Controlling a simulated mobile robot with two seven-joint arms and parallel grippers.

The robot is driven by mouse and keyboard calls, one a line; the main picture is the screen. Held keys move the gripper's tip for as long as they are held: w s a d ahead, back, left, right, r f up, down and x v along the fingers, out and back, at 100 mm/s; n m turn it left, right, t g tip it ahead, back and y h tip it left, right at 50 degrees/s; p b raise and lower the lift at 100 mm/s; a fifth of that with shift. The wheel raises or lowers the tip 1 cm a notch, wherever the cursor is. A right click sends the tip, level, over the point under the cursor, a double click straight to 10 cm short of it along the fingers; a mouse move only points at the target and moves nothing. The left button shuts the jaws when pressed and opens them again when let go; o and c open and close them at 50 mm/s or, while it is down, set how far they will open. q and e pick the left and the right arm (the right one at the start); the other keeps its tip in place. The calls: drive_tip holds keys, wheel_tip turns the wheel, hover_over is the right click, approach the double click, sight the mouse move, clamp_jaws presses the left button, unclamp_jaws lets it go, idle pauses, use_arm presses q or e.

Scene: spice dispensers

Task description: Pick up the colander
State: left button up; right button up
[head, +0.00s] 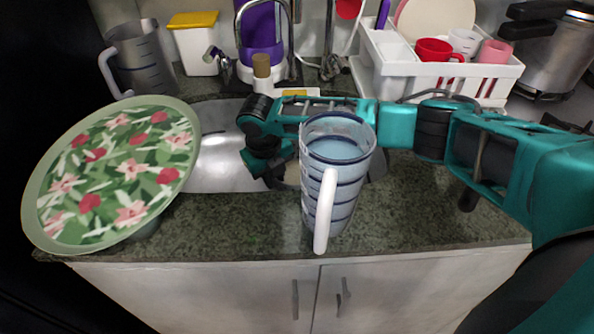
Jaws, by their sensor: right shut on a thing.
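My right gripper (277,166) reaches in from the right, behind a clear blue-banded pitcher (338,190), at the near side of the sink. It is shut on a pale, rounded thing (292,174), of which only a small part shows between the fingers and the pitcher. This seems to be the colander, but the pitcher and my arm hide most of it, so its shape and holes cannot be made out. I cannot tell whether it is lifted off the surface. My left gripper is not in view.
A large floral plate (115,175) leans at the left, over the counter edge. The metal sink (222,150) lies in the middle. A faucet, a yellow-lidded container (196,45), a white dish rack (490,82) and a pressure cooker (553,50) stand behind. The counter (440,215) front right is clear.

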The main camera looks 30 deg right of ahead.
clamp_jaws()
